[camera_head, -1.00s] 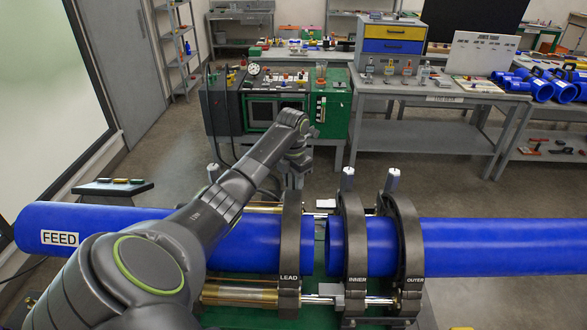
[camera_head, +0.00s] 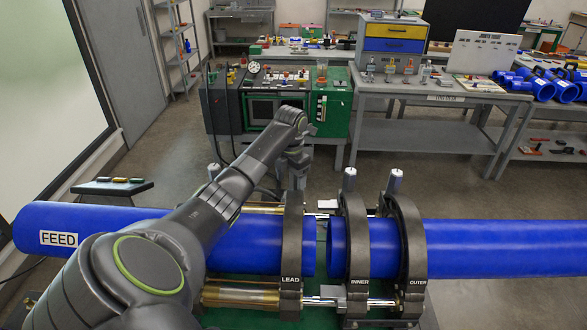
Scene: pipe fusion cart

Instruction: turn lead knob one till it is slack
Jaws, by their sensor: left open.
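The lead clamp (camera_head: 291,245), a dark ring labelled LEAD, stands around the blue feed pipe (camera_head: 250,245) near its right end. My left arm reaches in from the lower left over the pipe. My left gripper (camera_head: 297,178) points down at the top rear of the lead clamp and is open. The knob of the lead clamp is hidden behind or within the gripper, so I cannot tell whether the fingers touch it. Silver knobs show on the inner clamp (camera_head: 357,262) and the outer clamp (camera_head: 409,250). My right gripper is not in view.
A second blue pipe (camera_head: 500,247) runs right from the inner and outer clamps, with a gap before the feed pipe. A green control cabinet (camera_head: 332,108) and a grey table (camera_head: 430,130) stand behind. A small stand (camera_head: 112,188) is at left.

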